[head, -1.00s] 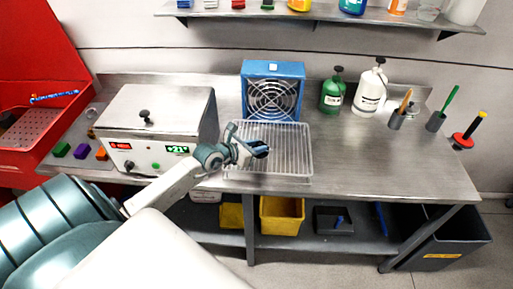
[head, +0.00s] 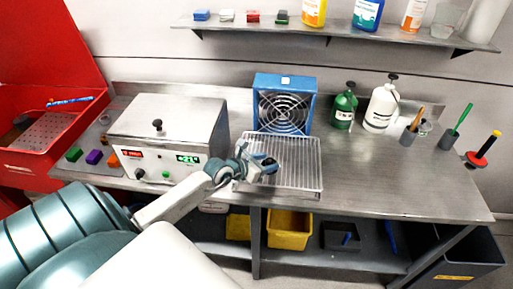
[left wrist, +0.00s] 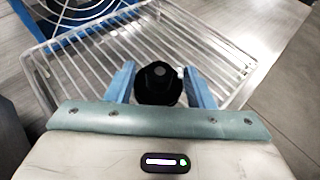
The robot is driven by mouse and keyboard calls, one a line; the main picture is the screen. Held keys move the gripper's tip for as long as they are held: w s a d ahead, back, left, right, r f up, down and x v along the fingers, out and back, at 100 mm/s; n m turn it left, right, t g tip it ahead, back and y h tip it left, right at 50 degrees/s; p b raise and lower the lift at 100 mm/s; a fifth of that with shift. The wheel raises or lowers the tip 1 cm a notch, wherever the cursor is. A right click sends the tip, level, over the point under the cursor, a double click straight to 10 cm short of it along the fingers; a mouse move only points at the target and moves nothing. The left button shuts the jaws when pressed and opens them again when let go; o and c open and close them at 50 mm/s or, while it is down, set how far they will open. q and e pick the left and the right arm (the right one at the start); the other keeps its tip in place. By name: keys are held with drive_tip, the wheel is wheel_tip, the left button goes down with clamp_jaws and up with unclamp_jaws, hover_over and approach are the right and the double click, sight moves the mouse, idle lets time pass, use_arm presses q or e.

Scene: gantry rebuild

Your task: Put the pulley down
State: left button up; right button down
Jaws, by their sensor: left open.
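The black round pulley (left wrist: 158,84) sits between the two blue fingers of my left gripper (left wrist: 161,86) in the left wrist view. The fingers are open, one on each side of it. The wire rack (left wrist: 225,62) lies under the pulley; I cannot tell whether its underside rests fully on the wires. In the head view my left gripper (head: 266,164) is over the left part of the wire rack (head: 305,172), and the pulley shows only as a small dark shape there. My right gripper is not in view.
A blue fan (head: 284,102) stands right behind the rack. A steel heated box (head: 165,130) with lit displays is left of it. Green (head: 344,106) and white (head: 381,103) bottles stand at the back right. The bench (head: 380,180) right of the rack is clear.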

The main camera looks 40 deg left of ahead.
use_arm(q)
drive_tip(key=v, duration=0.6)
drive_tip(key=shift+f, duration=0.1)
drive_tip(key=shift+p+v, duration=2.2)
drive_tip(key=shift+v, duration=0.8)
